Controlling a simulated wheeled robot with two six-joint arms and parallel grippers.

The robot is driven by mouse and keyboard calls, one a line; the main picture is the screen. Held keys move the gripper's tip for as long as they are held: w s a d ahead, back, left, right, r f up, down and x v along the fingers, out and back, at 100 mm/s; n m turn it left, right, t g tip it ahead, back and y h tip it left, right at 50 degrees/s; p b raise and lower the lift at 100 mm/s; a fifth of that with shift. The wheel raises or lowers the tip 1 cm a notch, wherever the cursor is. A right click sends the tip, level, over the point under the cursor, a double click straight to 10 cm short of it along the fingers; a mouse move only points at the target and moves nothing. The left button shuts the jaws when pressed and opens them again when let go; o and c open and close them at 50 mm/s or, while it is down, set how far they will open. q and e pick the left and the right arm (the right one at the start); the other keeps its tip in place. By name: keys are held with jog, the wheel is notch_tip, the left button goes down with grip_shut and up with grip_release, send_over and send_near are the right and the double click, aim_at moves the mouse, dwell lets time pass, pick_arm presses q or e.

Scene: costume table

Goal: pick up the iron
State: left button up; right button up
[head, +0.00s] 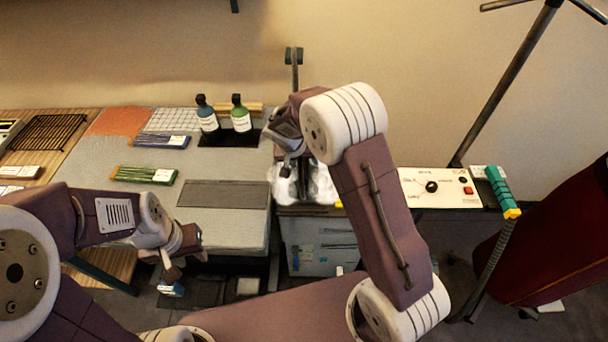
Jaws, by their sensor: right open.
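I cannot make out the iron for certain; my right arm covers part of the middle of the scene. My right gripper (286,150) is open, at the right edge of the grey table, in front of a vertical post. Just below it is a pale, crumpled or shiny heap (318,186), partly hidden by the arm. My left gripper (172,272) hangs low at the front edge of the table, left of centre. Its jaws are too small and dark to read. A small white and blue thing (171,291) shows just under it.
The grey table (225,218) carries two dark bottles (241,120), blue and green bundles (145,175), and a dark flat pad (226,194). A white control panel (435,187) and a teal handle (502,190) on a ribbed hose stand right. A dark red shape (560,240) fills the far right.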

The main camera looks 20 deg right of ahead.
jog(key=shift+w+d+f, duration=0.15)
jog(key=shift+w+f, duration=0.1)
jog(key=shift+f, duration=0.2)
jog(key=shift+s, duration=0.1)
jog(key=shift+f+b, duration=0.2)
jog(key=shift+b, duration=0.3)
grip_shut()
dwell(1.5)
